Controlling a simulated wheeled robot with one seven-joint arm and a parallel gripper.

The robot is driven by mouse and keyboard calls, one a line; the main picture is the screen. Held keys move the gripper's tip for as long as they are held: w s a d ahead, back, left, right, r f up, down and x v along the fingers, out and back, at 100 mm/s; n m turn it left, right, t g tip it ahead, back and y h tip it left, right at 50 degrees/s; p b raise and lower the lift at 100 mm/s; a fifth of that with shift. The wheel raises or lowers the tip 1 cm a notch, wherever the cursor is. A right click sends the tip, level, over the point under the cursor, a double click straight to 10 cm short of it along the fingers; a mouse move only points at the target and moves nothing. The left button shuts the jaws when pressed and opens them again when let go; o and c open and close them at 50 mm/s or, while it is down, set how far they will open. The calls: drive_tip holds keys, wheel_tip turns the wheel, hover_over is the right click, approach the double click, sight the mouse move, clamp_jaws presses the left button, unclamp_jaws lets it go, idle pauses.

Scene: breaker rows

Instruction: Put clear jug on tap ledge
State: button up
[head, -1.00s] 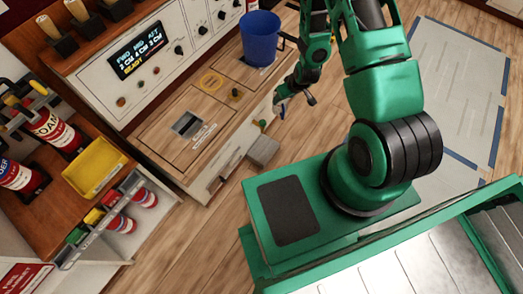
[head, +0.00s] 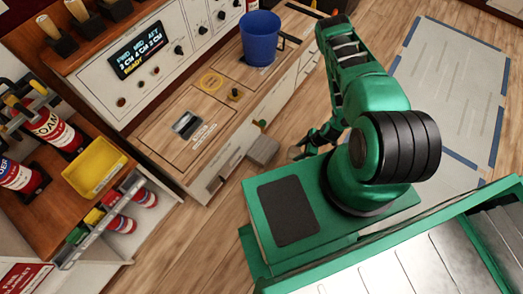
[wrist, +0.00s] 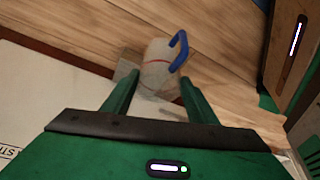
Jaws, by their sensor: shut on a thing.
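A clear jug (wrist: 157,68) with a blue handle and a thin red line sits between the fingers of my gripper (wrist: 157,98) in the wrist view. The gripper is shut on it. In the head view my gripper (head: 308,150) is low beside the cabinet, partly hidden by my arm, and the jug is hard to make out. A small grey ledge (head: 263,151) juts from the cabinet's lower front, below a green and yellow tap (head: 260,124). The jug is apart from it, to its right in the head view.
A blue bucket (head: 260,40) stands on the cabinet top (head: 170,135). A yellow tray (head: 94,167) and red canisters are on the left. Wood floor (head: 190,222) is clear in front of the cabinet. My green base fills the lower right.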

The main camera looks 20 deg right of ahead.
drive_tip(key=shift+s+a+f, duration=0.1)
drive_tip(key=shift+s+f, duration=0.15)
drive_tip(key=shift+f, duration=0.05)
drive_tip(key=w+a, duration=1.1)
drive_tip(key=w, duration=0.5)
wheel_tip(320, 180, down, 7)
drive_tip(key=shift+a, duration=0.3)
drive_tip(key=shift+f, duration=0.15)
drive_tip(key=o, duration=1.5)
